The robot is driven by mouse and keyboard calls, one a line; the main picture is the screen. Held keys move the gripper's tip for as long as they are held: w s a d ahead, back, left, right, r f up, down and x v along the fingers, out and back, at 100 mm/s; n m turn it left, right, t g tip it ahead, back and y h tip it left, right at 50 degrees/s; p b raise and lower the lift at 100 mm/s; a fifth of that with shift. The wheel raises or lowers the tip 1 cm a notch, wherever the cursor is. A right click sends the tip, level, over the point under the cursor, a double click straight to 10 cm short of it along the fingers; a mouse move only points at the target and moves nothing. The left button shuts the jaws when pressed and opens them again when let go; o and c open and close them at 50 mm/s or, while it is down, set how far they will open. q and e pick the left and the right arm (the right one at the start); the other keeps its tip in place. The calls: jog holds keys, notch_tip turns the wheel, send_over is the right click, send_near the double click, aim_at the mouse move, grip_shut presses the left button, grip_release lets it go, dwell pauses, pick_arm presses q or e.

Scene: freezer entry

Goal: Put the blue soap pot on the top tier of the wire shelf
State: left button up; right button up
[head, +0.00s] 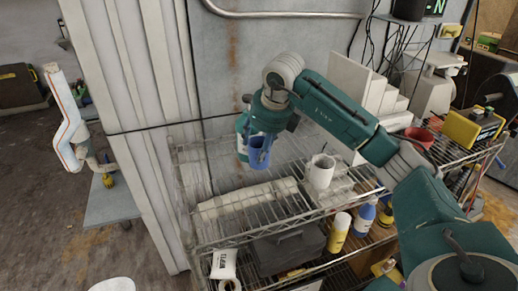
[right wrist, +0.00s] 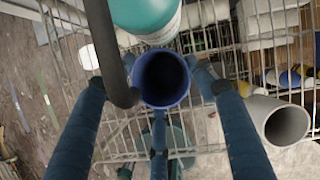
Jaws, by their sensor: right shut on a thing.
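The blue soap pot (head: 258,153) is in the grip of my right gripper (head: 262,132), upright or nearly so, over the back left part of the wire shelf's top tier (head: 272,217). I cannot tell whether its base touches the wires. In the right wrist view the pot (right wrist: 163,99) shows its open dark mouth, with the gripper fingers (right wrist: 160,88) closed around it. A teal and white bottle (right wrist: 150,18) is right beside the pot; its lower part also shows in the head view (head: 242,148). My left gripper is not in view.
A white cylinder (head: 320,171) stands right of the pot on the top tier. A red bowl (head: 418,137) and a yellow device (head: 470,129) are farther right. Bottles (head: 339,232) stand on the tier below.

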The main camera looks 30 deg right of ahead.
jog(key=shift+w+f, duration=0.1)
jog(key=shift+w, duration=0.1)
notch_tip(320, 180, down, 2)
jog(key=shift+s+f+p, duration=0.1)
jog(key=shift+p, duration=0.5)
jog(key=shift+f, duration=0.55)
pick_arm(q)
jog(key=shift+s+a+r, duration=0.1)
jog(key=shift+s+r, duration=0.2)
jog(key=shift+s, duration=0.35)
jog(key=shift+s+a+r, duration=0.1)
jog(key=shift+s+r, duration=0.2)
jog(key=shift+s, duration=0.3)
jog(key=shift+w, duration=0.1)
pick_arm(e)
jog(key=shift+f, duration=0.1)
jog(key=o, duration=1.2)
jog(key=shift+c, duration=0.2)
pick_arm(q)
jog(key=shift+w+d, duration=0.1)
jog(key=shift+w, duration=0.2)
